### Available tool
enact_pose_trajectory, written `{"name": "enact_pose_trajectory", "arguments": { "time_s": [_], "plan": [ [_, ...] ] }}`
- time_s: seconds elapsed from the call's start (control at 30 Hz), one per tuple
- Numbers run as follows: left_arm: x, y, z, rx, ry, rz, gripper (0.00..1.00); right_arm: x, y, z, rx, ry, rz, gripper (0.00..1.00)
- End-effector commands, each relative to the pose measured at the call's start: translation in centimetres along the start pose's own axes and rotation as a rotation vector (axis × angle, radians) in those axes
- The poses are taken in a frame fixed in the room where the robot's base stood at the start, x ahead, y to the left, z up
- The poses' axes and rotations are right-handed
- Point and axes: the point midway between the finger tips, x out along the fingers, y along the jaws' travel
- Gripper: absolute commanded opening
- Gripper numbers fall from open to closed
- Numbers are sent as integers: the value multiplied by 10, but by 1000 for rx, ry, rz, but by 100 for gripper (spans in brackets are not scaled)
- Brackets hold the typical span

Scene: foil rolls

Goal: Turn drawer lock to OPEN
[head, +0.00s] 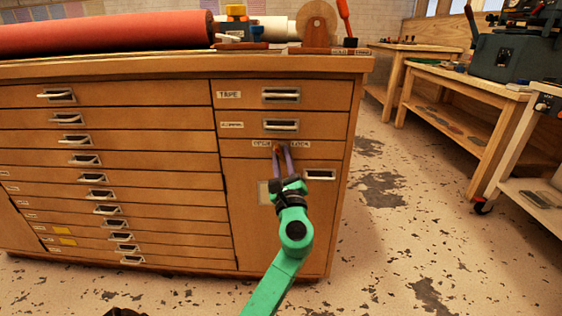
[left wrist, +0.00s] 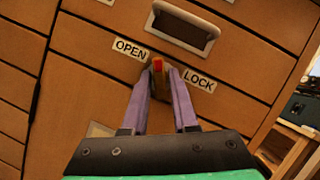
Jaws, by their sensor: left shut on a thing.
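The drawer lock is a small knob (left wrist: 158,68) with a red mark and a yellowish body, on the cabinet front. It sits between the OPEN label (left wrist: 131,48) on its left and the LOCK label (left wrist: 199,81) on its right. The red mark is at the top of the knob in the tilted left wrist view; its exact setting is hard to tell. My left gripper (head: 279,151) is shut on the knob, its purple fingers on either side and hiding much of it. In the head view the same labels flank the fingertips.
The wooden cabinet (head: 160,192) has drawers with metal handles, including the TAPE drawer (head: 320,96) above the lock. A red roll (head: 110,32) and a tape dispenser (head: 318,28) stand on top. Open floor (head: 400,230) and workbenches (head: 465,85) lie right.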

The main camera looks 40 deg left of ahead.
Motion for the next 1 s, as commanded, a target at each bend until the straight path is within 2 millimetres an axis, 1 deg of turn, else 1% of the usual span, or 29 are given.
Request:
{"name": "enact_pose_trajectory", "arguments": {
  "time_s": [0.2, 0.4, 0.6, 1.0],
  "plan": [
    [-1, -1, -1, -143, 2, 61, 0, 2, 1, 6, 3, 0, 1, 50],
    [0, -1, -1, -226, 3, 95, 0, 2, 1, 9, 5, -2, 1, 50],
    [-1, -1, -1, -263, 3, 112, 0, 3, 1, 8, 5, 0, 0, 50],
    [0, -1, -1, -270, 3, 115, 0, 3, 1, 5, 5, 6, 0, 50]
  ]
}}
